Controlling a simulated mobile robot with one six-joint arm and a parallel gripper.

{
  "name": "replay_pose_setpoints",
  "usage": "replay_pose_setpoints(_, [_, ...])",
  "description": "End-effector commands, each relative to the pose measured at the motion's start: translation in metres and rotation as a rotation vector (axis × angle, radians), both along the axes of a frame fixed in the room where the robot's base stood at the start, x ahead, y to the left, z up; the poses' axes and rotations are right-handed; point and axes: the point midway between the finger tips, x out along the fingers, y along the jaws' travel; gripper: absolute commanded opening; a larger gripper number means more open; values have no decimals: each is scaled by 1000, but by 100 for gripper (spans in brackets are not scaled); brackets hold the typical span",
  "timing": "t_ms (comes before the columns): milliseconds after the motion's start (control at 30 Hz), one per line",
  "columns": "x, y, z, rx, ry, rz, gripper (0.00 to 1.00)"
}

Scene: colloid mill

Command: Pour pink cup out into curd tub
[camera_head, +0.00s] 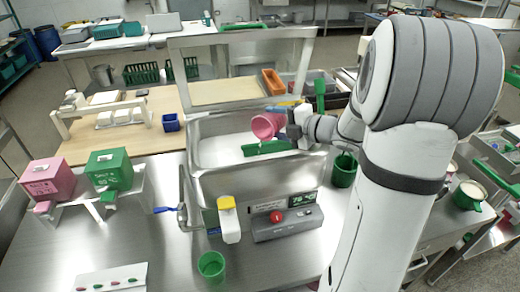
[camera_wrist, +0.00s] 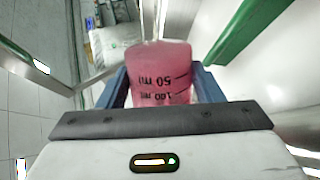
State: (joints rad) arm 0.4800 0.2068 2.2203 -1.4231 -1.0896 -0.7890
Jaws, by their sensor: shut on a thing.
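The pink cup (camera_head: 264,126) is held by my gripper (camera_head: 288,121) above a steel tub (camera_head: 207,155) in the middle of the head view. I take this tub to be the curd tub. The cup looks tipped over on its side, its wide end towards the left. In the wrist view the pink cup (camera_wrist: 158,62) sits between the two blue fingers of my gripper (camera_wrist: 163,88), with dark volume marks on its wall. Its contents and any flow from it cannot be made out.
A green bar (camera_head: 265,147) lies just below the cup. A control box with a red button (camera_head: 277,217) and a white and yellow bottle (camera_head: 228,220) stand in front of the tub. Green cups stand at the front (camera_head: 212,266) and right (camera_head: 344,170).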

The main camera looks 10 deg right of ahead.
Motion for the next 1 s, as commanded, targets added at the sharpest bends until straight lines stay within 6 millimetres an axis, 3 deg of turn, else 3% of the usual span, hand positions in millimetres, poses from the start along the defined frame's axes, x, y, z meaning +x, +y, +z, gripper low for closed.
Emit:
replay_pose_setpoints(367, [-2, 3, 0, -55, -48, 1, 35])
replay_pose_setpoints(867, [-10, 13, 10, -268, -227, 1, 35])
replay_pose_setpoints(1000, [-7, 8, 21, -196, -162, 0, 35])
